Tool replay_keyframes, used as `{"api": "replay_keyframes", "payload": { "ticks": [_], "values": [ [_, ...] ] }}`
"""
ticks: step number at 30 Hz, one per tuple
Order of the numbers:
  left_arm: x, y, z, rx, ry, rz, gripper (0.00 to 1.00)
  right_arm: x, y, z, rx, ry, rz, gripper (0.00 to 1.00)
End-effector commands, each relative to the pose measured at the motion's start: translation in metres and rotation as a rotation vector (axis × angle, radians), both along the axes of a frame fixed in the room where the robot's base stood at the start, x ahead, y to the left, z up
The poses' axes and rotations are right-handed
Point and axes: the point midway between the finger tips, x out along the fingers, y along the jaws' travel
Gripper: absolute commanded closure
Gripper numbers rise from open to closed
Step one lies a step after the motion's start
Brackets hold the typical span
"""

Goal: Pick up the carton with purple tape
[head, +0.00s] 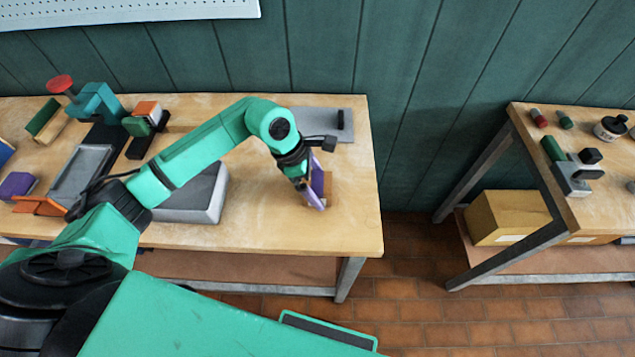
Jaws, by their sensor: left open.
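The carton with purple tape (317,186) stands on the wooden workbench near its right end. It shows as a small brown and purple shape, partly hidden by my left gripper. My left gripper (306,187) reaches down from the upper left and is open right at the carton. I cannot tell whether the carton is between the fingers or just beside them, or whether they touch it. My right gripper is not in view.
A grey box (193,198) stands on the workbench (270,228) under my left forearm. A grey plate with a black handle (325,122) lies behind the carton. Tools and blocks crowd the bench's left. A second bench (605,212) stands right, across a floor gap.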

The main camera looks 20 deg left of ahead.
Motion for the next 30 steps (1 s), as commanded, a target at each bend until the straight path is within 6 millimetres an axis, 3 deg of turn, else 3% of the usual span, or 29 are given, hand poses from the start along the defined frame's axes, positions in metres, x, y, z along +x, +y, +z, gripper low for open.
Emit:
{"api": "replay_keyframes", "payload": {
  "ticks": [5,8,12,13,23,26,30],
  "values": [
    [0.000,0.000,-0.002,-0.001,-0.001,0.000,0.00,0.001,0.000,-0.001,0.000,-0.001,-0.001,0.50],
    [0.000,0.000,-0.001,-0.001,-0.001,0.000,0.34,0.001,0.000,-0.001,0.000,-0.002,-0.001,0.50],
    [0.000,0.000,-0.001,-0.001,-0.001,0.000,0.88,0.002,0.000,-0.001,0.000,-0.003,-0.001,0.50],
    [0.001,0.000,0.000,-0.001,-0.002,0.001,0.93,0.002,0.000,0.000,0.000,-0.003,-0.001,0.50],
    [0.001,-0.001,0.006,-0.003,-0.005,0.000,0.93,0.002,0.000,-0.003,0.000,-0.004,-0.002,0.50],
    [0.002,0.000,0.019,-0.002,-0.007,0.000,0.93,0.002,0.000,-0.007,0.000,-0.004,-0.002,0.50],
    [0.002,-0.001,0.057,-0.003,-0.012,-0.001,0.93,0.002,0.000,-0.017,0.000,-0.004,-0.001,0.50]
  ]
}}
